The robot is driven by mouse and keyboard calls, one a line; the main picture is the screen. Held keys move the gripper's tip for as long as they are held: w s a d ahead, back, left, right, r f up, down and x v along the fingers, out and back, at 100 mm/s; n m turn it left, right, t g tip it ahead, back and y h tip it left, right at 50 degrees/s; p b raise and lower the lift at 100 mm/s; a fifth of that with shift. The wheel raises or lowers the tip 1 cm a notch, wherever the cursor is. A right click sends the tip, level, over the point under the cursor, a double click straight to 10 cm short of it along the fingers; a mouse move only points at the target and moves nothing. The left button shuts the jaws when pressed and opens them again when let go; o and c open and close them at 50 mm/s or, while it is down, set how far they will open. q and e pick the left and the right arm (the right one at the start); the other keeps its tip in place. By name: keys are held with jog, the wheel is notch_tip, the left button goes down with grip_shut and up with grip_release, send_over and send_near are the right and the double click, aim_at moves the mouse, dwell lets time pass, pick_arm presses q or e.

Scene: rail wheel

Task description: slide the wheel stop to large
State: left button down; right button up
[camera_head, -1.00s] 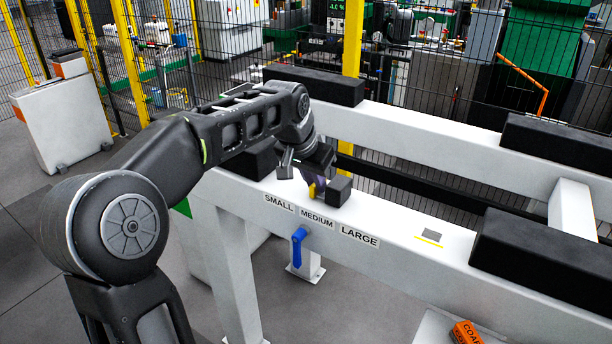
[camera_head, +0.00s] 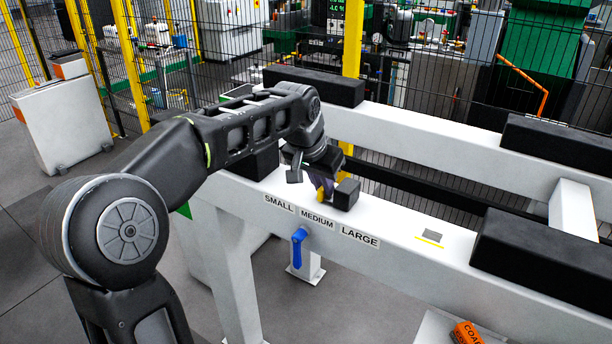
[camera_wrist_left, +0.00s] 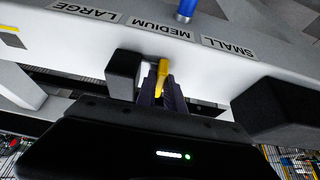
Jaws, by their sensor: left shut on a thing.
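The wheel stop shows as a small black block (camera_head: 346,194) with a yellow piece (camera_head: 321,196) beside it, on top of the white rail. The yellow piece is level with the MEDIUM label (camera_head: 317,221); the black block is toward the LARGE label (camera_head: 359,237). My left gripper (camera_head: 322,186) reaches down from above, shut on the yellow piece. In the left wrist view, the yellow piece (camera_wrist_left: 163,72) stands between my dark fingers (camera_wrist_left: 162,90), with the black block (camera_wrist_left: 123,72) to their left. How the block and yellow piece join is hidden. My right gripper is not in view.
A blue lever (camera_head: 299,246) hangs on the rail's front below the labels. The SMALL label (camera_head: 279,203) is at the left. The rail top right of the block is clear up to a grey patch (camera_head: 432,235) and a long black pad (camera_head: 545,262).

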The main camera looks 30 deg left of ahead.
aim_at(340, 187)
pick_arm(q)
jog(key=shift+w+d+r, duration=0.1)
jog(key=shift+w+d, duration=0.05)
jog(key=shift+d, duration=1.8)
jog(key=shift+w+d+b, duration=0.1)
jog(key=shift+d+b, duration=0.3)
jog(key=shift+d, duration=1.4)
jog(key=shift+d, duration=1.95)
jog(key=c, duration=1.5)
grip_release()
jog(key=shift+w, duration=0.1)
jog(key=shift+o, duration=1.3)
jog(key=shift+f, duration=0.2)
